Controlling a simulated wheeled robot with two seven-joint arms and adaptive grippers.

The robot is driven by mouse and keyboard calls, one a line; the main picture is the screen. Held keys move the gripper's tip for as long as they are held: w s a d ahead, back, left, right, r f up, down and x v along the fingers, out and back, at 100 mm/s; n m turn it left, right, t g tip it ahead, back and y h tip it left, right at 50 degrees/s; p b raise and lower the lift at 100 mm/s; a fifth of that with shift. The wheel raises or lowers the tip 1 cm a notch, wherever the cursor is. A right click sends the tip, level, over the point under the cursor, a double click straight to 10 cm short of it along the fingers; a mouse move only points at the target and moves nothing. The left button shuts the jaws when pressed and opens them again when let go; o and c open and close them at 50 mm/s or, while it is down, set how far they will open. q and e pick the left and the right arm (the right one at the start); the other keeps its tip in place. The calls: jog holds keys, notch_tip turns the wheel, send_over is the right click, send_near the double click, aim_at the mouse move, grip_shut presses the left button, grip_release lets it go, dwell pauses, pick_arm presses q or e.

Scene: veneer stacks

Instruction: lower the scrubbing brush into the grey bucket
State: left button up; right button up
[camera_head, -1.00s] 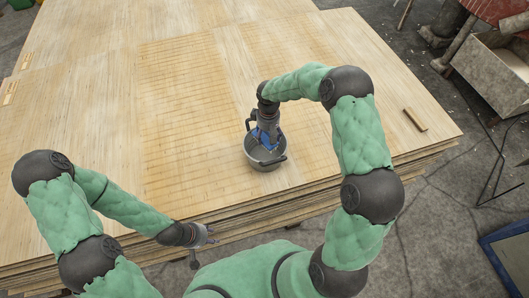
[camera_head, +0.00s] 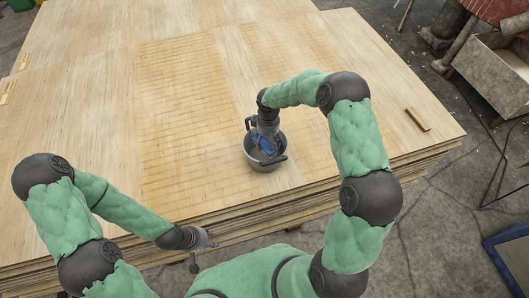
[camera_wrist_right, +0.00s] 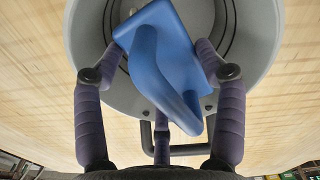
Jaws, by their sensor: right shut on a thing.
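The grey bucket (camera_head: 272,164) stands on the veneer stack, near its front edge; its rim also shows in the right wrist view (camera_wrist_right: 265,40). The blue scrubbing brush (camera_head: 264,143) is at the bucket's mouth, tilted. In the right wrist view the brush (camera_wrist_right: 165,65) lies between the fingers of my right gripper (camera_wrist_right: 160,78), which is shut on it. How deep the brush sits in the bucket is hard to tell. My left gripper (camera_head: 207,238) hangs away from the bucket, in front of the stack's front edge; its fingers are too small to judge.
The veneer stack (camera_head: 180,110) gives a wide, bare top around the bucket. A small wooden block (camera_head: 417,119) lies near its right edge. A pale open box (camera_head: 497,75) stands on the floor at right, and a blue-edged panel (camera_head: 508,262) lies at lower right.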

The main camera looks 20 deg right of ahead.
jog(key=shift+f+b, duration=0.75)
jog(key=shift+f, duration=0.55)
jog(key=shift+f+b, duration=1.25)
jog(key=shift+f, duration=0.55)
dwell(0.9)
jog(key=o, duration=1.3)
notch_tip(320, 180, up, 12)
jog(key=shift+r, duration=0.1)
